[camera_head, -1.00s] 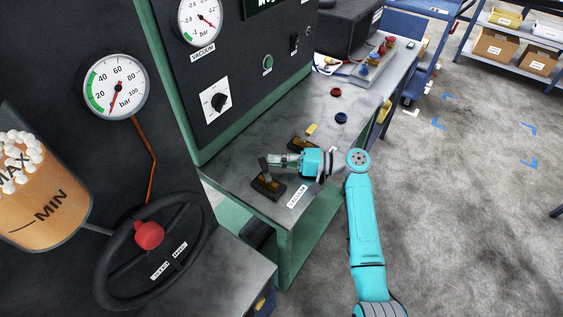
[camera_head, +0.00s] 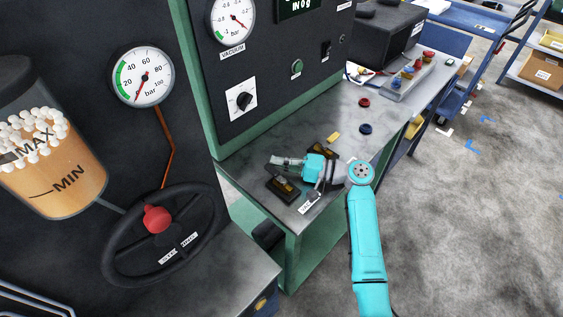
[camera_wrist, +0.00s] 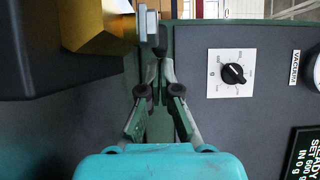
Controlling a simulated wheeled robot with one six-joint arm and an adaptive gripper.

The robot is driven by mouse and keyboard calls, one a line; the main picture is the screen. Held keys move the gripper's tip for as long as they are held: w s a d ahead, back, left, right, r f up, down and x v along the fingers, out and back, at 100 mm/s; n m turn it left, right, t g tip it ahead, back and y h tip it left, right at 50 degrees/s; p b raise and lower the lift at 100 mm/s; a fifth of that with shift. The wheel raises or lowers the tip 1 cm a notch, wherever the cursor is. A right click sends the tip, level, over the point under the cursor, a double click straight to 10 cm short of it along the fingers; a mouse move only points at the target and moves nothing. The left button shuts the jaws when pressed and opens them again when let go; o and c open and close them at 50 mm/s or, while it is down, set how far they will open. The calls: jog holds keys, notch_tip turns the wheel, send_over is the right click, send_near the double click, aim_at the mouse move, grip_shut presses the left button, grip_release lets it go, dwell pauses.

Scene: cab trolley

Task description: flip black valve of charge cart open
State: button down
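The valve (camera_head: 284,188), a brass body on a black base, sits at the front corner of the grey bench beside a white label. My gripper (camera_head: 273,160) is just above it, its fingers pointing left and overlapping the handle area. In the wrist view, the gripper (camera_wrist: 160,66) has its fingertips close together near a dark, narrow piece. The brass body (camera_wrist: 100,28) and a small silver part are at the upper left. I cannot tell whether the fingers grip the handle. A second brass-and-black valve (camera_head: 320,150) lies behind my gripper, partly hidden by it.
A dark panel with vacuum gauge (camera_head: 231,17) and knob (camera_head: 241,99) rises behind the bench. A black handwheel (camera_head: 113,262) and oil tank are at the left. A red cap (camera_head: 364,102) and a blue cap (camera_head: 366,128) lie farther back.

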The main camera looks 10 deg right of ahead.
dwell(0.6)
jog(key=v, duration=1.2)
jog(key=shift+w, duration=0.1)
